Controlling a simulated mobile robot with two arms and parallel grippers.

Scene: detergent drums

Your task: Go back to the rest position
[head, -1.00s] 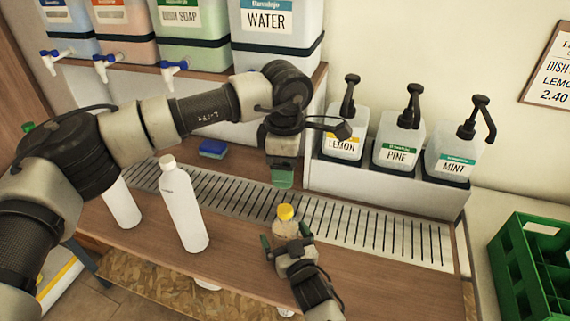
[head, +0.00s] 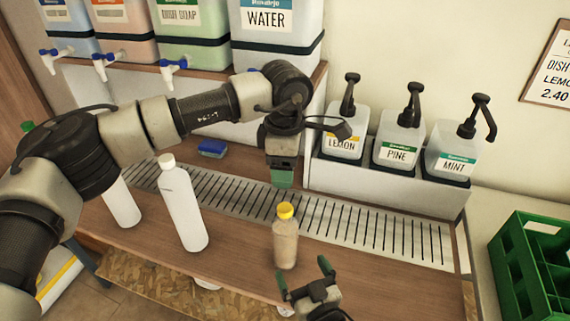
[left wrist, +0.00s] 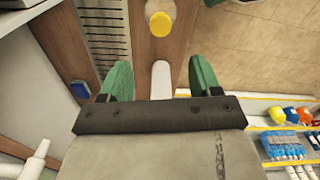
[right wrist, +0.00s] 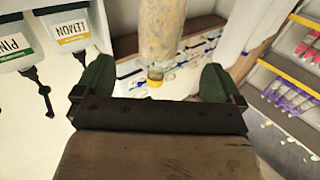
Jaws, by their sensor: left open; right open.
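My left gripper (head: 282,178) hangs over the drain grate behind the yellow-capped bottle. Its green fingers (left wrist: 160,82) stand apart with nothing between them in the left wrist view. My right gripper (head: 303,280) is low at the front edge of the counter, open and empty, its fingers clear of the bottle. The small beige bottle with a yellow cap (head: 286,243) stands upright on the wooden counter just beyond it. The bottle's body also shows ahead of the open fingers in the right wrist view (right wrist: 162,30).
Two white bottles (head: 182,208) stand at the left of the counter. A blue sponge (head: 212,148) lies by the grate (head: 360,226). Pump bottles (head: 398,148) stand in a holder behind. A green crate (head: 535,265) is at the right, and large dispensers (head: 275,45) are at the back.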

